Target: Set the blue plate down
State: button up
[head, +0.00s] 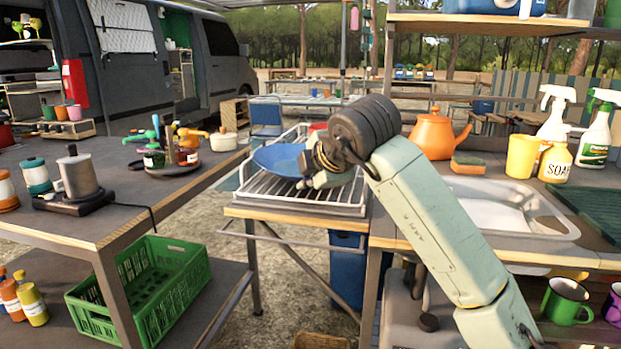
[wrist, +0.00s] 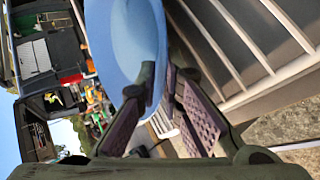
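The blue plate (head: 277,157) is over the white wire rack (head: 300,192) in the head view, nearly level with a slight tilt. My gripper (head: 306,168) is at the plate's right edge. In the wrist view the plate (wrist: 120,35) fills the upper middle, and its rim passes between the two fingertips of my gripper (wrist: 158,82), which close on it from both sides. The rack's bars (wrist: 225,45) show beside the plate in the wrist view. I cannot tell whether the plate's underside touches the bars.
The rack stands between a left table (head: 110,200) with jars and bottles and a right counter with a sink (head: 500,205). An orange kettle (head: 437,133) stands right of my arm. A green crate (head: 150,285) is low at left. The rack's front bars are bare.

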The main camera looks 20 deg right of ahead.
jog(key=shift+o, duration=0.4)
jog(key=shift+s+r, duration=0.1)
jog(key=shift+r, duration=0.05)
jog(key=shift+s+d+r, duration=0.1)
jog(key=shift+s+r, duration=0.15)
jog(key=shift+s, duration=0.05)
jog(key=v, duration=1.1)
jog(key=shift+s, duration=0.1)
